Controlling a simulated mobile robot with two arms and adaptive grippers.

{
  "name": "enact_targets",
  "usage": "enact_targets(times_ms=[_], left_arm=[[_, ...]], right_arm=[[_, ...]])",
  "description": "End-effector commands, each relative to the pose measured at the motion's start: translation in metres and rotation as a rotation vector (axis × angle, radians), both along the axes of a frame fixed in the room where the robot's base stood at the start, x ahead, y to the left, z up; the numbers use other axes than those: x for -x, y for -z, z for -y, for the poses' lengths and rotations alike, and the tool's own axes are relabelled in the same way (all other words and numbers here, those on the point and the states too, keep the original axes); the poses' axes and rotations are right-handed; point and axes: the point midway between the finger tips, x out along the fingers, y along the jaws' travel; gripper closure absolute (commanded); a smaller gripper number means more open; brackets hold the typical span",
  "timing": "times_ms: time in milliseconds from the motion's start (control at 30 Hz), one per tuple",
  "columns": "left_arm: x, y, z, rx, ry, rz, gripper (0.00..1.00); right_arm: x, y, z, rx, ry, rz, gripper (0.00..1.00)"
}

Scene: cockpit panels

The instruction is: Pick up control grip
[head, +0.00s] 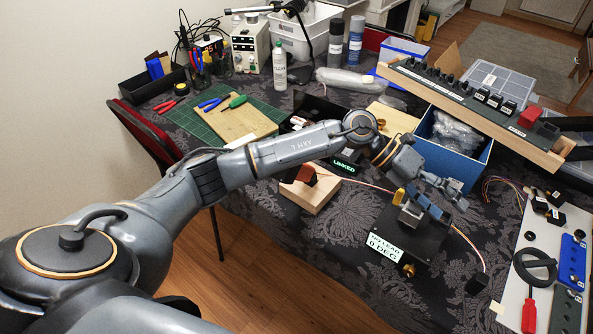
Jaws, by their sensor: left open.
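My left arm reaches in from the left across the table. Its gripper (448,189) is open, above and just behind a black box (408,238) whose sign reads "NO LEAD 0 DEG". On top of the box is a small mount with grey, blue and yellow parts (412,212), partly hidden by my gripper. I cannot tell for certain which part is the control grip, or whether my fingers touch anything. A dark red piece (306,174) sits on a wooden block (311,194) to the left. My right gripper is not in view.
A blue bin (452,150) with bagged items stands behind my gripper. A sloped switch panel (470,100) is beyond it. A white board (540,262) with parts and a red screwdriver (529,310) lies at right. A wire runs to a small black block (478,284).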

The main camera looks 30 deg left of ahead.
Motion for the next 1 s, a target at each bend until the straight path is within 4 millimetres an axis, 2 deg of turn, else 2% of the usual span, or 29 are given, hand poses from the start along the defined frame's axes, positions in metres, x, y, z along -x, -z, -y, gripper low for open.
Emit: enact_targets(times_ms=[33, 100, 167, 200, 300, 400, 433, 500, 633, 900, 1000], left_arm=[[-0.011, 0.01, -0.031, -0.156, 0.037, 0.014, 0.4], [-0.019, 0.022, -0.076, -0.361, 0.077, -0.002, 0.4], [-0.026, 0.026, -0.119, -0.526, 0.092, -0.027, 0.4], [-0.029, 0.025, -0.149, -0.632, 0.094, -0.053, 0.4], [-0.033, 0.01, -0.221, -0.867, 0.077, -0.133, 0.4], [-0.03, -0.01, -0.277, -1.035, 0.045, -0.218, 0.4], [-0.029, -0.016, -0.289, -1.072, 0.036, -0.24, 0.4], [-0.025, -0.027, -0.31, -1.134, 0.02, -0.281, 0.4], [-0.019, -0.027, -0.327, -1.183, 0.01, -0.32, 0.4], [-0.004, 0.022, -0.328, -1.183, 0.012, -0.325, 0.4], [0.0, 0.033, -0.329, -1.185, 0.01, -0.324, 0.4]], right_arm=[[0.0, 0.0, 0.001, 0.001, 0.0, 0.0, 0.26], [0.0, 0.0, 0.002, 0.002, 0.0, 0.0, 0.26], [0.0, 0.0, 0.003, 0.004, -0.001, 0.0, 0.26], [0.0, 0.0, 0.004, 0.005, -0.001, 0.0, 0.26], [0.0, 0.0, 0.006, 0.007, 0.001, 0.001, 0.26], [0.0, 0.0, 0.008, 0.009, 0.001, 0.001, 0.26], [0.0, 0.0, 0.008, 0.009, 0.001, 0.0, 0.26], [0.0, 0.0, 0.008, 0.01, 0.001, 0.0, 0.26], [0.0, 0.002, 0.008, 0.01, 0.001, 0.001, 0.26], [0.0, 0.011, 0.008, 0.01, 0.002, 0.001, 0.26], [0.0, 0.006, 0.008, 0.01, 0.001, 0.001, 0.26]])
